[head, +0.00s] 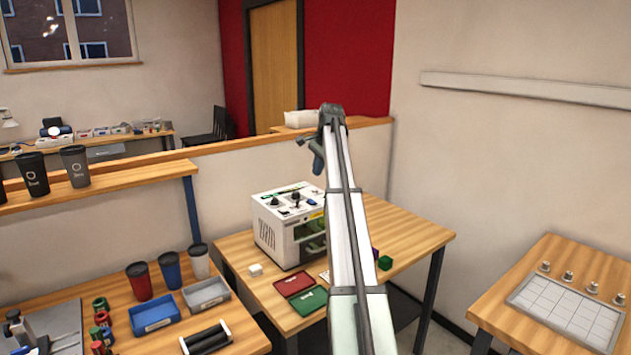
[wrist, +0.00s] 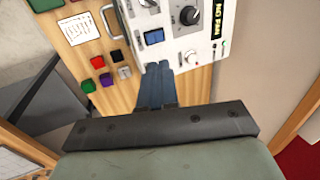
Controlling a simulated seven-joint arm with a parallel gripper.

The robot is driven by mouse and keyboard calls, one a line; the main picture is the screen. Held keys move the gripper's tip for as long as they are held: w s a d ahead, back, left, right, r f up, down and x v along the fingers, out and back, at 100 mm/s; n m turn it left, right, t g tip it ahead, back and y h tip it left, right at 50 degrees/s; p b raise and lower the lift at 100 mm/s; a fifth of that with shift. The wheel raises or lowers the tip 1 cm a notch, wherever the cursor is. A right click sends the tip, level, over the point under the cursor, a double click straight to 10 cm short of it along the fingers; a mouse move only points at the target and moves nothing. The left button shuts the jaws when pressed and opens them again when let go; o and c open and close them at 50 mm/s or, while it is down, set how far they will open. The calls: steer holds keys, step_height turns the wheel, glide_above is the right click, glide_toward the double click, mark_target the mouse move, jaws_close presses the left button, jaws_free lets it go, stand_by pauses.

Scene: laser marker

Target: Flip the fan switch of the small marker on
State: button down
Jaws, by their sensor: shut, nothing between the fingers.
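The small marker (head: 290,225) is a white box with a green-tinted front window and knobs on top. It stands on the wooden table. In the wrist view its top panel (wrist: 172,22) carries a blue rocker switch (wrist: 153,37), a large black knob (wrist: 190,15), a smaller knob (wrist: 191,57), and small toggles (wrist: 216,49) below a yellow-on-black label reading "NO FAN" (wrist: 217,20). Which control is the fan switch, and its position, I cannot tell. My gripper (wrist: 157,72), with blue fingers, is shut and empty near the panel's edge; contact is unclear. It also shows above the marker (head: 317,165).
Red (head: 293,283) and green (head: 308,300) trays lie before the marker. Small coloured blocks (wrist: 106,79) and a printed card (wrist: 78,27) lie on the table. A low wall (head: 290,150) stands behind. A table with a gridded plate (head: 570,308) is at right.

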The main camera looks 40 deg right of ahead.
mark_target(310, 200)
steer(key=shift+v, duration=1.15)
steer(key=shift+w, duration=0.1)
steer(key=shift+r, duration=0.1)
steer(key=x, duration=1.4)
